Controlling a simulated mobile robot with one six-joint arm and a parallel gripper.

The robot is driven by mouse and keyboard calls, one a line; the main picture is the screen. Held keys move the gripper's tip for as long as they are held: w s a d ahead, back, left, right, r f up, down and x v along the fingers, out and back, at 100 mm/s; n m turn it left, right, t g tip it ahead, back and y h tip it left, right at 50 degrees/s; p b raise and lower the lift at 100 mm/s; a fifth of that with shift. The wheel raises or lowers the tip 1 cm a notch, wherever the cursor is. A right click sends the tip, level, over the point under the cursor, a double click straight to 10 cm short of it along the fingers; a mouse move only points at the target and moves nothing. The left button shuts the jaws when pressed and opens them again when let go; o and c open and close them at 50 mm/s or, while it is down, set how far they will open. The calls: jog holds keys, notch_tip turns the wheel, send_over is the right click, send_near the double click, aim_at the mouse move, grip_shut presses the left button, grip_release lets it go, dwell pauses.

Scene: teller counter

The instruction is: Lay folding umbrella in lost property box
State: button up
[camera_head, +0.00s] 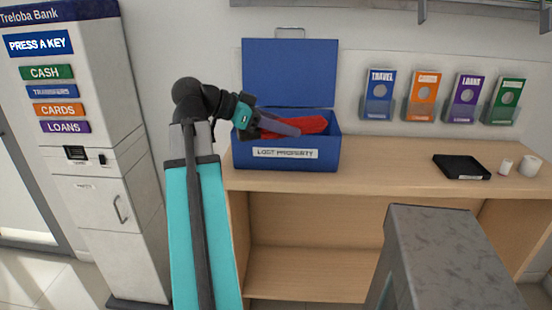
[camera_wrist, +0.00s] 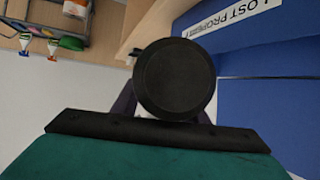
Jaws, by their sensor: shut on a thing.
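The red folding umbrella (camera_head: 312,125) is in my gripper (camera_head: 285,126), whose grey fingers are shut on it. It lies roughly level over the opening of the blue lost property box (camera_head: 312,152), at about rim height. Whether it touches the inside of the box cannot be told. The box stands on the counter with its lid up behind. In the wrist view a round black end (camera_wrist: 175,78), seemingly the umbrella's handle, hides most of the fingers. The box (camera_wrist: 265,60) with its white label fills the right side there.
The wooden counter (camera_head: 390,155) is clear just right of the box. Farther right are a black tray (camera_head: 461,167) and small white cylinders (camera_head: 529,166). Leaflet holders (camera_head: 422,96) hang on the wall. A grey pillar (camera_head: 445,255) stands in front, and a bank machine (camera_head: 95,150) at left.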

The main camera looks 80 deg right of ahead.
jog(key=shift+w, duration=0.1)
dwell(0.3)
jog(key=shift+d, duration=0.2)
jog(key=d+f+p, duration=0.1)
jog(key=d+p, duration=0.1)
jog(key=d, duration=1.3)
jog(key=shift+w+d+f, duration=0.25)
jog(key=shift+w, duration=0.1)
jog(key=shift+f+p, duration=0.65)
jog(key=shift+f, duration=1.1)
jog(key=shift+f, duration=0.2)
jog(key=o, duration=1.2)
jog(key=shift+o, duration=0.2)
